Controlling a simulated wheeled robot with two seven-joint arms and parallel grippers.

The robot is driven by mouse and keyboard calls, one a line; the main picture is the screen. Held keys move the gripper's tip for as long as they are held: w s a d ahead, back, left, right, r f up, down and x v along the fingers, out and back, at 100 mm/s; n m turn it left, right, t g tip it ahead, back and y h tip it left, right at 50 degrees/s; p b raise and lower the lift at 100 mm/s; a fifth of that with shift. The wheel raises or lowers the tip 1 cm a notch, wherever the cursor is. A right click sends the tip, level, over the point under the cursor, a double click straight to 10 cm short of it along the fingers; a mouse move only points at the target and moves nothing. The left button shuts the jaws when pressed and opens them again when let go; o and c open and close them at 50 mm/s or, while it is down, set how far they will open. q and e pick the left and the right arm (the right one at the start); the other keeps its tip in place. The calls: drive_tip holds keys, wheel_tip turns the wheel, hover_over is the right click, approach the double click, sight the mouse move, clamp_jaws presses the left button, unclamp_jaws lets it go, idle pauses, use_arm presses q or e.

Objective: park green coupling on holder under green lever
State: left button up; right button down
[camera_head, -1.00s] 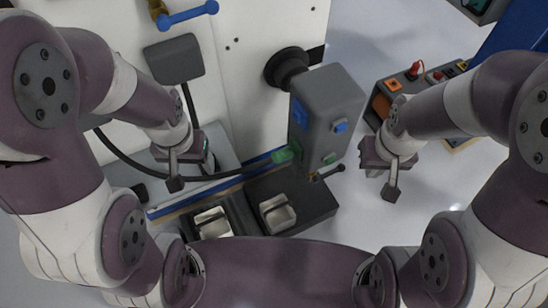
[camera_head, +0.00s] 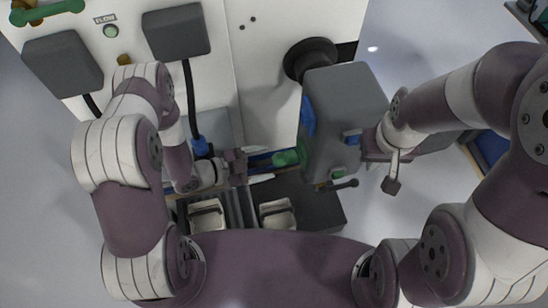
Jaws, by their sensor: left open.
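The green coupling (camera_head: 287,158) is at the left side of the grey roller unit, low down. My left gripper (camera_head: 240,166) is open and points right toward the coupling, with a gap between them. The green lever (camera_head: 46,11) is on the white panel at the top left. A grey box (camera_head: 62,62) is below it, with a black hose leaving its underside and passing behind my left arm. I cannot make out the holder. My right gripper (camera_head: 391,182) hangs beside the roller unit's right side; its jaw opening is not clear.
The grey roller unit (camera_head: 345,95) stands out on a black round mount. A blue coupling (camera_head: 203,147) with its hose is just behind my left wrist. Two pale trays (camera_head: 277,213) sit in dark housings below. A small dark handle (camera_head: 345,184) sticks out low on the unit.

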sight(274, 160)
use_arm(q)
drive_tip(key=x, duration=0.6)
drive_tip(key=shift+w+d+f, duration=0.1)
drive_tip(key=shift+d, duration=0.2)
drive_tip(key=shift+a, duration=0.1)
drive_tip(key=c, duration=1.2)
drive_tip(key=shift+o, duration=0.2)
drive_tip(key=shift+s+a, duration=0.25)
drive_tip(key=shift+a, duration=0.55)
drive_tip(key=shift+s+a, duration=0.25)
drive_tip(key=shift+a, duration=0.5)
drive_tip(key=shift+s+a, duration=0.25)
drive_tip(key=shift+a, duration=0.55)
